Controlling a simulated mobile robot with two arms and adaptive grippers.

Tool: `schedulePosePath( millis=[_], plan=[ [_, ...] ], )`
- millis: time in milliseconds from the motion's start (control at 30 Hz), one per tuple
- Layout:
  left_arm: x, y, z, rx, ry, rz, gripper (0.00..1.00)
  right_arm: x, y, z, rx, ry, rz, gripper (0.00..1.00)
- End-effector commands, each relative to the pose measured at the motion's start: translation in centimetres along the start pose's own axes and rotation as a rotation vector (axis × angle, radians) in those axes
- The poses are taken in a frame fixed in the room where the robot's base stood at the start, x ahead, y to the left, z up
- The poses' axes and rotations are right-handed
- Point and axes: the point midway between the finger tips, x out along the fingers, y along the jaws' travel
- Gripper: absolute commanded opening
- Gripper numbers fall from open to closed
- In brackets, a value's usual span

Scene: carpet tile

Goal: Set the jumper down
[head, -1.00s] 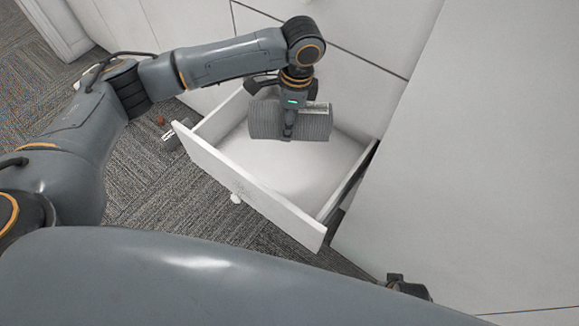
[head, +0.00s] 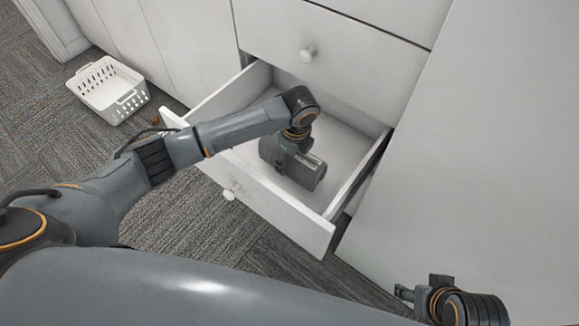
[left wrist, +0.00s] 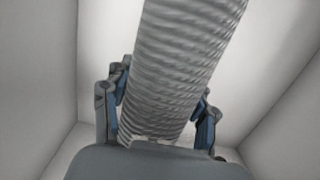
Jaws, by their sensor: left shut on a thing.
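The jumper is a folded grey ribbed bundle (head: 305,170). It is low inside the open white drawer (head: 285,217), near the drawer's middle. My left gripper (head: 290,160) reaches down into the drawer and is shut on the jumper. In the left wrist view the jumper (left wrist: 180,65) runs between my two fingers, with pale drawer walls around it. I cannot tell whether its underside touches the drawer floor. My right gripper (head: 405,293) shows at the lower right, outside the drawer, and its finger state is unclear.
A white slotted basket (head: 110,92) stands on the carpet at the left. A small reddish thing (head: 155,119) lies near it. A closed drawer with a round knob (head: 307,54) is above the open one. The drawer floor around the jumper looks bare.

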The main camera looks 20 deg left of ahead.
Motion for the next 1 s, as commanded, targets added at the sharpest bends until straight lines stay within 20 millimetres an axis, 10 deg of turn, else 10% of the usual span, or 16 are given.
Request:
schedulePosePath(
  millis=[233, 633, 667, 700, 1000],
  plan=[
    [4.1, 0.1, -0.5, 0.000, 0.001, 0.001, 0.06, 1.6, -0.1, 0.5, 0.000, -0.001, 0.000, 0.55],
    [4.4, 0.0, -0.6, 0.000, 0.001, 0.000, 0.06, 1.4, -0.1, 0.5, 0.000, -0.001, 0.000, 0.55],
    [4.5, 0.1, -0.6, 0.001, 0.001, 0.000, 0.64, 1.5, -0.1, 0.5, 0.000, -0.001, 0.000, 0.55],
    [4.4, 0.1, -0.6, 0.001, 0.001, 0.000, 0.72, 1.5, -0.1, 0.5, 0.000, -0.001, 0.000, 0.55],
    [4.4, 0.1, -0.6, 0.000, 0.000, 0.001, 0.81, 1.5, -0.1, 0.5, -0.001, -0.001, 0.000, 0.55]
  ],
)
